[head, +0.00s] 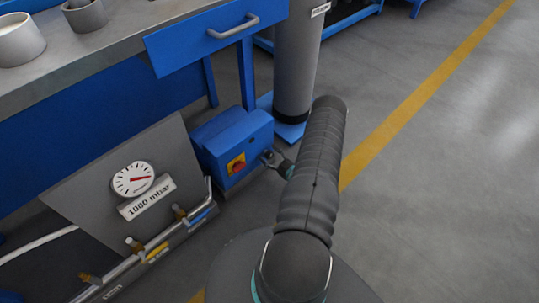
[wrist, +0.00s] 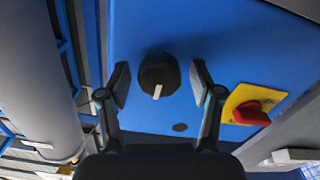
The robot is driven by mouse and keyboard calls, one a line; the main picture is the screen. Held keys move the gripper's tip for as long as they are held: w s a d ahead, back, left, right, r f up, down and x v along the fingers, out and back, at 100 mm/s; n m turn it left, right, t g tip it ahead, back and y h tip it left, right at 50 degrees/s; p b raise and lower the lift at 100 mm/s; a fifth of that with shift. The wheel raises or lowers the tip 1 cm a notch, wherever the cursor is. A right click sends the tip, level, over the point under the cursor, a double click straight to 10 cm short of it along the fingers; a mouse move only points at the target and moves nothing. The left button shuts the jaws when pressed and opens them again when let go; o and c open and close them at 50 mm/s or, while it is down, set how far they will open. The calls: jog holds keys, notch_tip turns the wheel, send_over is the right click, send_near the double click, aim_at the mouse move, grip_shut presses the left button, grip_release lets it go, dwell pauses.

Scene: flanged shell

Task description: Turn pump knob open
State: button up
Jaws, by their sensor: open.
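The black round knob (wrist: 158,75) is on the blue face of the pump box (wrist: 225,40), with a white mark pointing down in the wrist view. My gripper (wrist: 161,82) is open, with one finger on each side of the knob and visible gaps between. I cannot tell how deep the fingertips reach. In the head view my gripper (head: 269,157) is at the right side of the blue pump box (head: 235,135). I cannot make out the knob there.
A red switch on a yellow plate (wrist: 251,109) is right of the knob; it also shows in the head view (head: 236,164). A gauge (head: 133,179) and a "1000 mbar" sign (head: 147,197) stand left, above pipes with valves. A grey cylinder (head: 296,65) stands behind. Floor at right is clear.

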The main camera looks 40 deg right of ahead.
jog(key=shift+w, duration=0.2)
jog(key=c, duration=1.1)
jog(key=shift+c, duration=0.2)
